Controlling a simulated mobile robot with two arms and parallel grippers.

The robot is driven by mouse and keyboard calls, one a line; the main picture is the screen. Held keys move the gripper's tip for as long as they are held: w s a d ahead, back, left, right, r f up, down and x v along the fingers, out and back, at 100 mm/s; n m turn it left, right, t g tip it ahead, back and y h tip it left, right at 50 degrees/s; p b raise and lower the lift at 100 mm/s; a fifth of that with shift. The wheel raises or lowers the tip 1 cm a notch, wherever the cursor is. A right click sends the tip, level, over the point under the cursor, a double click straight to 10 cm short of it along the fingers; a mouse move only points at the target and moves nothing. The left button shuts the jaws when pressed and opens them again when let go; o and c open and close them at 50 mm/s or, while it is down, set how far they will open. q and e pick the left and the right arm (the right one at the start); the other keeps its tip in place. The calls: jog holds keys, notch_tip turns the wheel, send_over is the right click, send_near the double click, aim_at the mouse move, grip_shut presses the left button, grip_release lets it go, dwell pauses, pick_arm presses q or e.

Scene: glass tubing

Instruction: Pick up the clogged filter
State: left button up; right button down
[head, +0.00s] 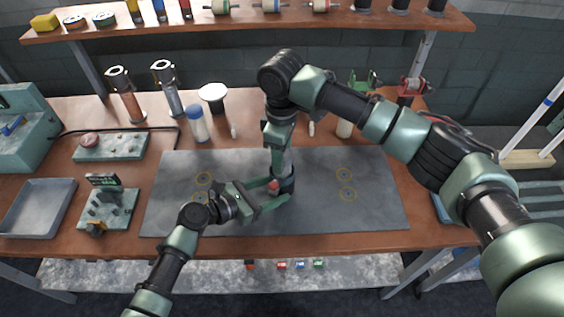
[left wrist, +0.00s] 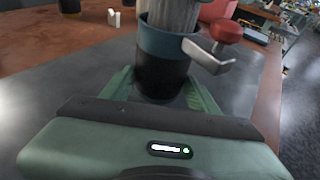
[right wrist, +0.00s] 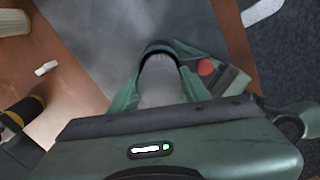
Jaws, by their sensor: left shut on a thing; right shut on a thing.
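A dark cup-shaped housing (head: 287,184) with a blue-grey rim stands upright on the grey mat. My left gripper (head: 282,193) is shut around it from the left; it also shows in the left wrist view (left wrist: 162,75). A grey, streaked cylinder (left wrist: 172,14), apparently the clogged filter, rises from the housing's mouth; its lower end is hidden inside. My right gripper (head: 281,150) points down from above and is shut on the cylinder, seen between its fingers in the right wrist view (right wrist: 159,85). A red knob (left wrist: 227,32) on a metal clip sits beside the rim.
The grey mat (head: 375,210) is clear right of the housing. Behind it stand a blue-capped bottle (head: 198,125), a white-topped dark stand (head: 212,93) and two upright cylinders. Left are a grey tray (head: 38,209) and small devices. A shelf (head: 250,22) overhangs the back.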

notch_tip(320, 180, up, 16)
jog(key=shift+f, duration=0.25)
pick_arm(q)
jog(key=o, duration=1.1)
jog(key=shift+c, duration=0.2)
